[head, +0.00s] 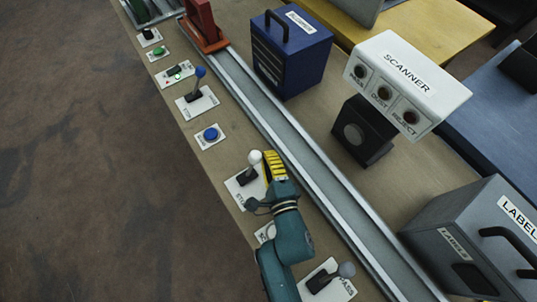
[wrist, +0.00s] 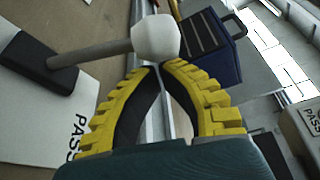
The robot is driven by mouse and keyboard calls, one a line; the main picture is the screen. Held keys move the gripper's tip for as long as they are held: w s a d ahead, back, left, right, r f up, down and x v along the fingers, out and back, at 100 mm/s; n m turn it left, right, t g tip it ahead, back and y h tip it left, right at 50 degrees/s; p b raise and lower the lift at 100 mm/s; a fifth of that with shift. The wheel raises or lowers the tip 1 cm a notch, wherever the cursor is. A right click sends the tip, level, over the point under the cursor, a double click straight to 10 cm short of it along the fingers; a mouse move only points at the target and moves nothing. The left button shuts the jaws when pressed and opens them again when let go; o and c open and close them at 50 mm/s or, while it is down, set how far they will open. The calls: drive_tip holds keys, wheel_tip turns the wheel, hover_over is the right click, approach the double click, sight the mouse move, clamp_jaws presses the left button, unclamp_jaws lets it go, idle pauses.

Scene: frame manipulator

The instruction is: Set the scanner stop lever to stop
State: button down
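The lever with a white knob (head: 254,157) stands on a dark base on a white plate (head: 240,190), at the near side of the rail across from the white scanner (head: 408,82). In the wrist view its white knob (wrist: 155,38) and grey rod extend from the dark base at left, and the plate reads PASS. My gripper (head: 271,155) has yellow ribbed fingers just right of the knob. In the wrist view the fingertips of my gripper (wrist: 160,68) come together just below the knob, with nothing visible between them. I cannot tell whether they touch the knob.
A blue-knobbed lever (head: 200,72) and a blue button (head: 210,134) lie farther up the row. A grey-knobbed lever (head: 346,268) is near the bottom. The metal rail (head: 300,150) runs alongside. A blue box (head: 290,55) and a grey labeler box (head: 475,240) stand beyond it.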

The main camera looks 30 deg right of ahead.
drive_tip(key=shift+f+b, duration=0.1)
drive_tip(key=shift+b, duration=0.2)
drive_tip(key=shift+a+b, duration=0.25)
drive_tip(key=shift+b, duration=0.4)
drive_tip(key=b, duration=0.1)
drive_tip(key=a+b, duration=0.1)
drive_tip(key=shift+s+a+r+b, duration=0.1)
drive_tip(key=shift+s+r+b, duration=0.05)
drive_tip(key=shift+r+b, duration=0.2)
drive_tip(key=shift+a+r, duration=0.15)
drive_tip(key=shift+a, duration=0.05)
drive_tip(key=shift+a+r, duration=0.15)
drive_tip(key=shift+r, duration=0.2)
drive_tip(key=v, duration=1.2)
